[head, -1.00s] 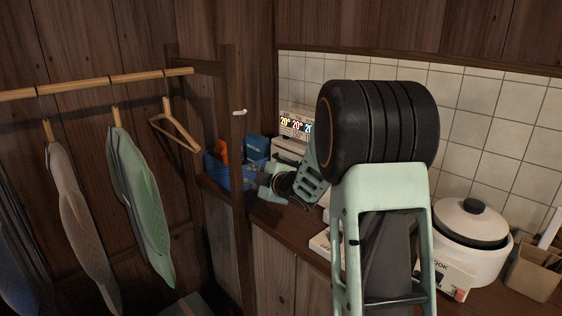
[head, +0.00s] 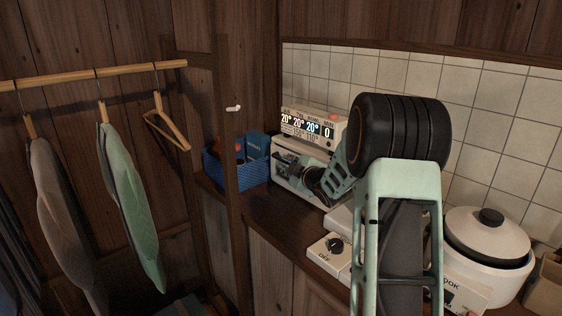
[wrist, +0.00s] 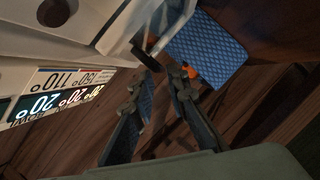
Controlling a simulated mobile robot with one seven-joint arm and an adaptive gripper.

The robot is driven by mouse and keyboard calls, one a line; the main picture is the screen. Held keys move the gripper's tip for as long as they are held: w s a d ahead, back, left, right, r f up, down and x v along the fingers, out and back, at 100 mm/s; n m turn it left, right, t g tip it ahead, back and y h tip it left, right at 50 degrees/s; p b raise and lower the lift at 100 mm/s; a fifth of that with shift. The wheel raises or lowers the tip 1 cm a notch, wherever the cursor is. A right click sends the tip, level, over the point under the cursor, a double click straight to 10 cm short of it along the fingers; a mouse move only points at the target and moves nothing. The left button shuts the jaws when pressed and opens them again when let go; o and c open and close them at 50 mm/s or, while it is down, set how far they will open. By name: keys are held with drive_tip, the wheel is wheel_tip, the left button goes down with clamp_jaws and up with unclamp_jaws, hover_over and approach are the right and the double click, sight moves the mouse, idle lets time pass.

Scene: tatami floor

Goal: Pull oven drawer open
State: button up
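The oven (head: 287,152) is a small white box on the dark wood counter, with a lit number display on top. My arm covers its right part in the head view. The wrist view shows its white body and display upside down on the left, with a dark bar (wrist: 146,58) beside a pale bracket that looks like its handle. My gripper (wrist: 160,80) is in front of the oven; its two fingers are apart with nothing visible held between them. The fingertips are close to the dark bar; I cannot tell whether they touch. The oven front looks closed.
A blue basket (head: 237,170) with items stands left of the oven. A wooden post (head: 231,190) and a clothes rail (head: 130,73) with garments are at left. A white knobbed appliance (head: 330,250) and a rice cooker (head: 486,240) are at right.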

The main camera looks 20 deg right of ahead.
sight(282, 161)
drive_tip(key=shift+x, duration=2.5)
clamp_jaws()
drive_tip(key=s+a+b, duration=0.4)
drive_tip(key=a+b, duration=0.6)
drive_tip(key=a, duration=0.1)
drive_tip(key=shift+s, duration=0.25)
